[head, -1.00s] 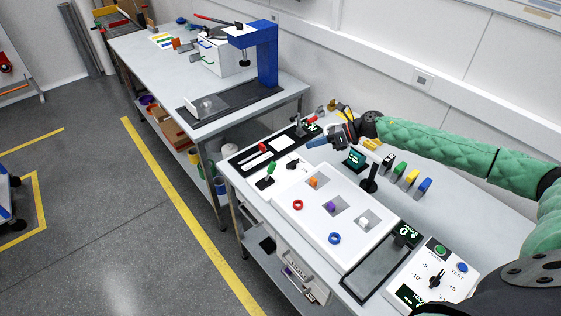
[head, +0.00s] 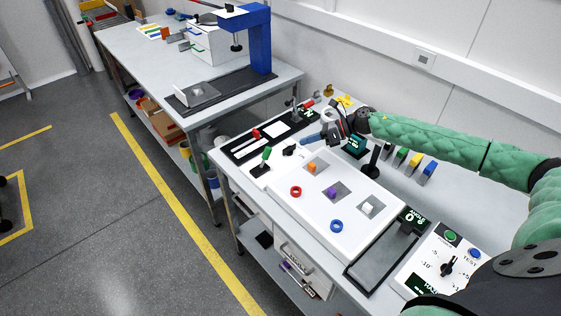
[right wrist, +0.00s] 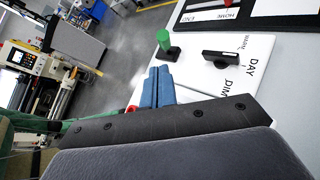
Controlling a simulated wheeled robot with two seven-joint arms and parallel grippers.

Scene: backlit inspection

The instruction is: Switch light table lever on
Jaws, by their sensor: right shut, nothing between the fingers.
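The white light table (head: 318,225) has several square recesses holding small orange, purple and white pieces. At its far left corner stands a lever with a green handle (head: 266,154) on a small black base; it also shows in the right wrist view (right wrist: 163,42), handle upward from its base. Beside it is a black knob (right wrist: 222,58) near the letters DAY and DIM. My right gripper (head: 304,140) has its blue fingers together with nothing between them. It hovers right of the lever, apart from it. The fingers (right wrist: 157,88) point toward the lever in the wrist view. My left gripper is not in view.
A control box with dial (head: 445,266) sits at the near right.

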